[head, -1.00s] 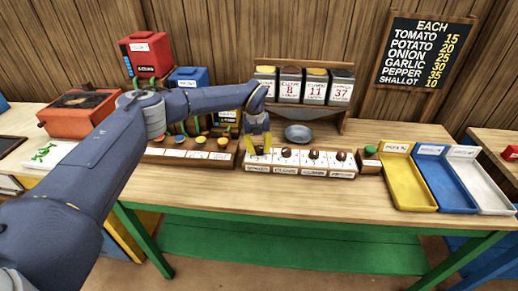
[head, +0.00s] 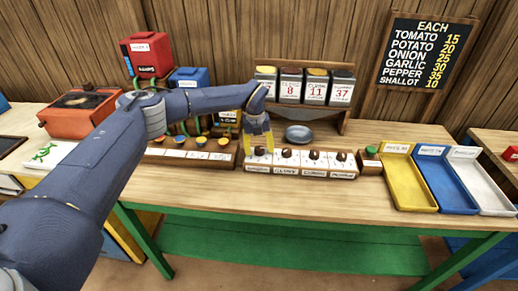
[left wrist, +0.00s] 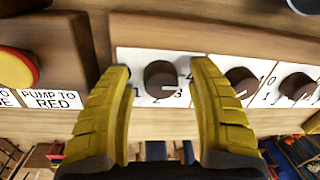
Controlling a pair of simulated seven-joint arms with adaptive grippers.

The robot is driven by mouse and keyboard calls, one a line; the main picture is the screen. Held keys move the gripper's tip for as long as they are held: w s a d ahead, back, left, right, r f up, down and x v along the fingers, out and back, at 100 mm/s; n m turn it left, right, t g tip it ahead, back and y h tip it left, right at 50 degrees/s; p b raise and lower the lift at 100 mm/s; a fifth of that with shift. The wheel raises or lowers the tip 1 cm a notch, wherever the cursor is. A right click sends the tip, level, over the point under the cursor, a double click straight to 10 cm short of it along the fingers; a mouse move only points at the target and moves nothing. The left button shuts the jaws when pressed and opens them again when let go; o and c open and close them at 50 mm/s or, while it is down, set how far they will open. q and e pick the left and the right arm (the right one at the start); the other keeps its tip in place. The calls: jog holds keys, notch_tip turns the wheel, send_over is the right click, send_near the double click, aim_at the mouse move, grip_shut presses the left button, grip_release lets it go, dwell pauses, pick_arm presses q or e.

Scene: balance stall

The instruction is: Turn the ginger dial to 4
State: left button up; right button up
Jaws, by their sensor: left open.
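My left gripper (head: 258,146) is open over the leftmost dial of a white-faced row of dials. In the left wrist view its yellow fingers (left wrist: 161,72) stand on either side of a dark brown round dial (left wrist: 160,79), with a gap on both sides. The numbers 1, 3 and 4 show around this dial; its white mark is at the lower side, near 3. The name labels below the dials are too small to read surely, so I cannot confirm which is ginger. In the head view the fingers hide most of this dial.
More brown dials, (head: 287,153) and (head: 314,155), stand close to the right. A green button (head: 370,152) is beyond them. A board with coloured buttons (head: 200,143) lies to the left. A blue-grey bowl (head: 298,133) and number canisters (head: 290,86) are behind.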

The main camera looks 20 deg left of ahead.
aim_at(257, 148)
pick_arm(q)
jog(key=shift+r, duration=0.1)
notch_tip(257, 148, up, 12)
jog(key=shift+s+a, duration=0.2)
jog(key=shift+a, duration=0.25)
dwell(0.4)
